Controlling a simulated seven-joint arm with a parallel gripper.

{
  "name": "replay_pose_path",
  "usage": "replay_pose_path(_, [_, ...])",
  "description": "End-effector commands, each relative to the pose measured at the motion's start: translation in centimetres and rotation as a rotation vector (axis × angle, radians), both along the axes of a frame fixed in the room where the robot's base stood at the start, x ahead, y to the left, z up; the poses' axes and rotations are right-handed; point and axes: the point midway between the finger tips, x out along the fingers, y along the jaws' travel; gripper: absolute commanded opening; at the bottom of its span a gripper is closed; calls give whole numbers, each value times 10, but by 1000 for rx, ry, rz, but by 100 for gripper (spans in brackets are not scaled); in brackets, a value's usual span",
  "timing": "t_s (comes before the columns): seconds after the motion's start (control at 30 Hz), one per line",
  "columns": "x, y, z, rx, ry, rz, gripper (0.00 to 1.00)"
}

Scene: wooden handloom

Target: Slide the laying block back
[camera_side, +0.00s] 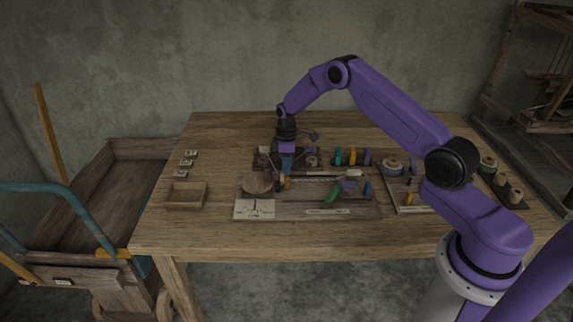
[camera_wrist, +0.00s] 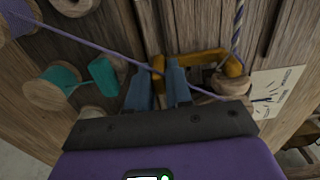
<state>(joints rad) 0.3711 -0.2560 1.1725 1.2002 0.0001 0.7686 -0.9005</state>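A purple block (camera_side: 349,185), which looks like the laying block, sits on the wooden jig board (camera_side: 290,211), right of a twisted strand (camera_side: 316,180). I cannot make it out in the wrist view. My gripper (camera_side: 287,169) points down over the left part of the jig, left of and apart from that block. In the wrist view, my gripper's blue fingers (camera_wrist: 159,70) stand either side of the end of an orange crank-like bar (camera_wrist: 205,60). I cannot tell whether they touch it. The bar meets a round wooden piece (camera_wrist: 232,82).
A dial card (camera_side: 254,209) lies at the jig's front left, with an empty wooden tray (camera_side: 186,195) beside it. Coloured pegs (camera_side: 352,156) and spools (camera_side: 391,164) stand behind and to the right. A purple yarn (camera_wrist: 95,47) runs past the fingers. The table's front strip is clear.

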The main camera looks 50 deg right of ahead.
Motion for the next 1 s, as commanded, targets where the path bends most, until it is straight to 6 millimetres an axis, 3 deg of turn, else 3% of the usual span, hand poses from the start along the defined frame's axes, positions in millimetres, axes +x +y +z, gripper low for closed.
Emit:
replay_pose_path(0.17, [-8, -9, 0, 0, 1, -3, 0])
replay_pose_path(0.5, [-46, -47, 0, 0, 1, -3, 0])
replay_pose_path(0.93, [-55, -56, 0, 0, 7, -3, 0])
replay_pose_path(0.97, [-55, -56, 0, 0, 7, -3, 29])
replay_pose_path(1.0, [-55, -56, 0, 0, 7, -3, 40])
